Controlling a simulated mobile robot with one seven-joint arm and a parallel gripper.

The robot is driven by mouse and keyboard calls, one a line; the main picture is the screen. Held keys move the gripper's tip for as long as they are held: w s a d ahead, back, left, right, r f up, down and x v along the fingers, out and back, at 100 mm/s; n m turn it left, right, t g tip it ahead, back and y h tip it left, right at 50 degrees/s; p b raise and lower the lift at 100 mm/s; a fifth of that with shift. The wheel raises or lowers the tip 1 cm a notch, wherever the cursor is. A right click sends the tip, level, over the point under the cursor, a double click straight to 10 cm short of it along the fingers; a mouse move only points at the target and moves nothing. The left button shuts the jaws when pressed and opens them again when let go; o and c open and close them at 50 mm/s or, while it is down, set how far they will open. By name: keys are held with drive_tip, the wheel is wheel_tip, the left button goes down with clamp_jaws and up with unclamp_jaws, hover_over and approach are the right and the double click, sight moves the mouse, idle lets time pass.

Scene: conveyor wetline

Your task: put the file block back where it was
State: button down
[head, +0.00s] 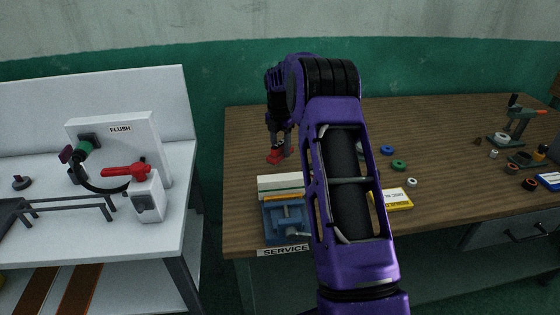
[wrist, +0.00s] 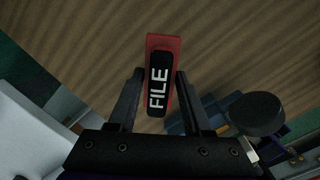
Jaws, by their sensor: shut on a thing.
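The file block (wrist: 163,45) is red with a black top panel lettered FILE. In the wrist view it lies between the two fingers of my gripper (wrist: 158,85), which is shut on it. In the head view the red block (head: 274,156) shows under my gripper (head: 279,140), at the left part of the wooden table (head: 240,150). Whether the block touches the table top or hangs just above it, I cannot tell. My arm hides part of the table's middle.
A blue vise-like fixture (head: 285,220) and a white-topped box (head: 280,183) stand at the table's front left, above a SERVICE label (head: 283,251). A yellow-edged card (head: 397,199) and small rings (head: 399,165) lie right of my arm. A white FLUSH station (head: 120,150) is left, across a gap.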

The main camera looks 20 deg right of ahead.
sight(280, 159)
drive_tip(key=shift+f, duration=2.4)
drive_tip(key=shift+f, duration=0.1)
drive_tip(key=shift+c, duration=1.7)
unclamp_jaws()
drive_tip(key=r, duration=0.8)
drive_tip(key=s+r, duration=0.1)
drive_tip(key=r, duration=0.3)
drive_tip(key=shift+a+r, duration=0.1)
drive_tip(key=shift+a, duration=0.2)
drive_tip(key=shift+a, duration=0.1)
